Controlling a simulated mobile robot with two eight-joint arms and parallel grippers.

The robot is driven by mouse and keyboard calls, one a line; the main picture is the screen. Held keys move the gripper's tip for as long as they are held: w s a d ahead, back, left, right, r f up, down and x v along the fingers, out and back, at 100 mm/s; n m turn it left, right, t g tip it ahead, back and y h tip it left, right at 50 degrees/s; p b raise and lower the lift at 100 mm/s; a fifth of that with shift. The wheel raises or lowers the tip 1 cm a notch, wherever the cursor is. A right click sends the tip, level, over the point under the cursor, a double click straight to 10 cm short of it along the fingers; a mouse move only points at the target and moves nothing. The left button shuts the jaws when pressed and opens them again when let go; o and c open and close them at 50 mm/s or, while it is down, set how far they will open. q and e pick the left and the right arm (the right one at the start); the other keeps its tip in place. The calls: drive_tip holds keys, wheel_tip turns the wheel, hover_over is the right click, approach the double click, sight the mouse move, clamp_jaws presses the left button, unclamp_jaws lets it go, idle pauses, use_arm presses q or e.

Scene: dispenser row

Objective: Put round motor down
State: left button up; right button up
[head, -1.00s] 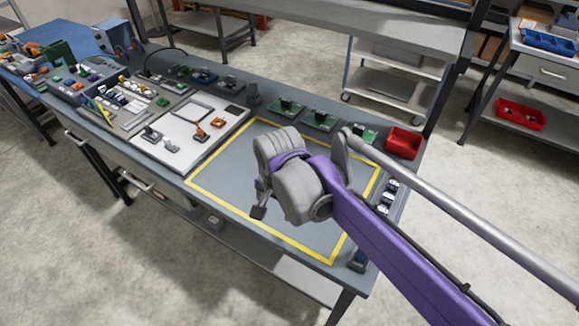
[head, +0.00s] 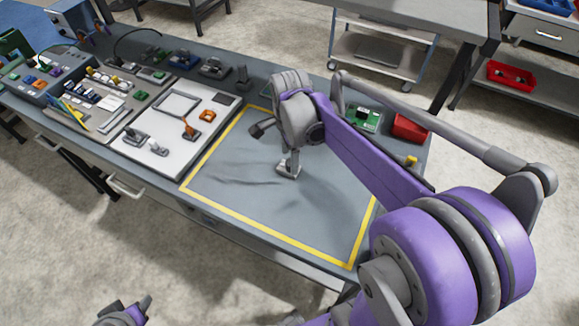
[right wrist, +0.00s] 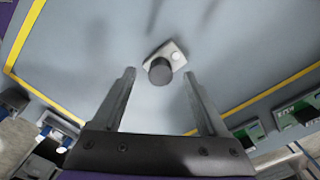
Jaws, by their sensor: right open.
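The round motor (right wrist: 160,70) has a dark round body and a light flange plate. It rests on the grey mat (head: 225,180) inside the yellow outline. My right gripper (right wrist: 160,84) is open, with one finger on each side of the motor in the right wrist view and a gap to both. In the head view my right arm comes down over the mat and hides most of that gripper. The motor shows small below the wrist in that view (head: 288,172). My left gripper (head: 128,314) is at the bottom left edge, partly cut off, away from the table.
A white board (head: 160,145) with orange and grey parts lies left of the mat. Green circuit boards (head: 364,118) and a red bin (head: 409,128) stand along the far right edge. The mat around the motor is clear.

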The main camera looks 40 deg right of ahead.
sight(283, 168)
drive_tip(key=shift+f, duration=1.4)
clamp_jaws()
